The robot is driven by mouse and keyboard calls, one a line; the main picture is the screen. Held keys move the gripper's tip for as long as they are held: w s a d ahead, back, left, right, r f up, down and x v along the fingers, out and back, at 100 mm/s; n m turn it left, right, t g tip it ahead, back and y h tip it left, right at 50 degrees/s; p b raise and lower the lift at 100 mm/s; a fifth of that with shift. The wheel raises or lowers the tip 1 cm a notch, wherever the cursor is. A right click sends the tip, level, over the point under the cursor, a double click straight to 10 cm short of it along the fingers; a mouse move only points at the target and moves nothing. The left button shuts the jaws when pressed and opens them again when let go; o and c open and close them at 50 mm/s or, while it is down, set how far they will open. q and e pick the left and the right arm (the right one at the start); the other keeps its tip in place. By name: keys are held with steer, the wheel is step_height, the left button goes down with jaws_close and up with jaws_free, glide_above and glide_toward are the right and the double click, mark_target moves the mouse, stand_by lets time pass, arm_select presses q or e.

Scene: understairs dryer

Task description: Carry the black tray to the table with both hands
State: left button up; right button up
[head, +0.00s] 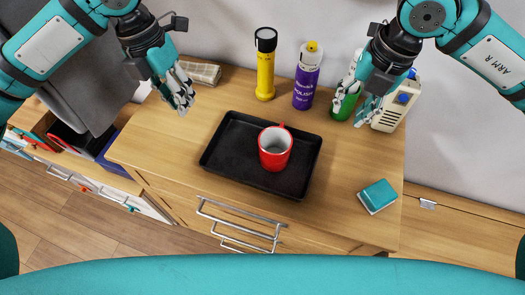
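The black tray (225,158) lies flat on a wooden cabinet top, turned slightly clockwise. A red mug (274,150) with a pale inside stands upright on it, right of the tray's middle. My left gripper (183,101) hangs above the cabinet top, beyond the tray's left end and apart from it. My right gripper (354,106) is above the back right of the top, beyond the tray's right end, and partly covers a green bottle. Neither gripper touches the tray. The finger gaps are small and hard to judge. No separate table can be made out for certain.
A yellow flashlight (265,68), a purple polish can (306,80), a green bottle (343,103) and a cream box (396,107) stand along the back. A rolled cloth (201,73) lies back left. A teal sponge (378,196) lies right. Open drawers (75,150) stand at left.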

mark_target(207, 150)
arm_select(q)
steer(key=shift+s, duration=0.1)
